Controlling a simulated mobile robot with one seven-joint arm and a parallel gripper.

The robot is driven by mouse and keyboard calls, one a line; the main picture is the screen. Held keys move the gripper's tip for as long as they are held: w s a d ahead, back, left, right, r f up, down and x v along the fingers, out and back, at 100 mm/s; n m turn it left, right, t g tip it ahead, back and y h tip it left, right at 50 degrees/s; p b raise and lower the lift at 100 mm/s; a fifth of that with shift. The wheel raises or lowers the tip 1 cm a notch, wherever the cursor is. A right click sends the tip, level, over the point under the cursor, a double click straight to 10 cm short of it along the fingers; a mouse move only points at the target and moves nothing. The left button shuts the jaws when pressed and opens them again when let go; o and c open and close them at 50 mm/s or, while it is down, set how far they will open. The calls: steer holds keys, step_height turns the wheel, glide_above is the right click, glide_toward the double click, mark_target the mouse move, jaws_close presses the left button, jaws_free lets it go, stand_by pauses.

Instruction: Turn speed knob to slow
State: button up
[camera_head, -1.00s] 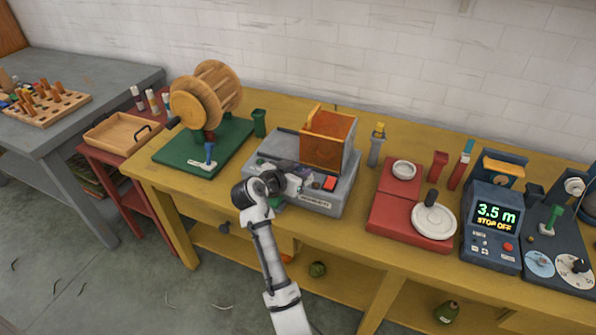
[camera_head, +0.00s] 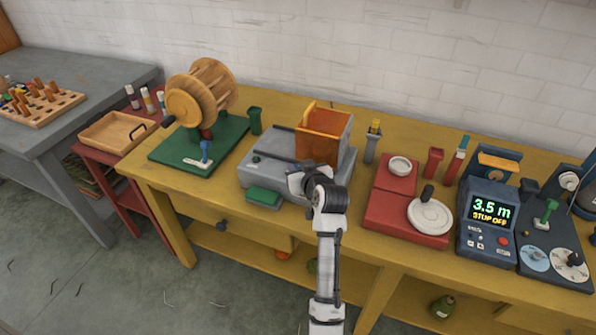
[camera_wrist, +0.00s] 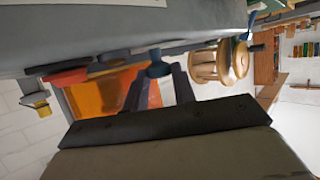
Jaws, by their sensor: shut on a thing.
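The grey machine (camera_head: 262,172) with a brown-orange box on top stands in the middle of the yellow bench. My gripper (camera_head: 298,180) is at its front, right of the machine's middle. In the wrist view, my two dark fingers (camera_wrist: 158,84) are closed around a small dark blue knob (camera_wrist: 158,68), which sits against the grey machine body (camera_wrist: 200,30). In the head view my gripper and wrist hide this knob and part of the machine's front. The knob's pointer and any speed marks cannot be read.
The orange box (camera_head: 322,138) rises close behind my gripper. A green block (camera_head: 264,197) is at the machine's front left. A winder on a green base (camera_head: 175,158) stands left; a red scale (camera_head: 385,212) and a blue display unit (camera_head: 480,245) stand right.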

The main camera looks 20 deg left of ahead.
steer(key=n+g+y+b, duration=0.3)
steer(key=n+b, duration=0.1)
steer(key=shift+w+d+f+g, duration=0.25)
steer(key=shift+w+g, duration=0.05)
steer(key=shift+r+n+g+y+b, duration=0.15)
steer(key=shift+n+g+y+b, duration=0.15)
steer(key=shift+n+g+b, duration=0.55)
steer(key=shift+g, duration=0.25)
steer(key=o, duration=1)
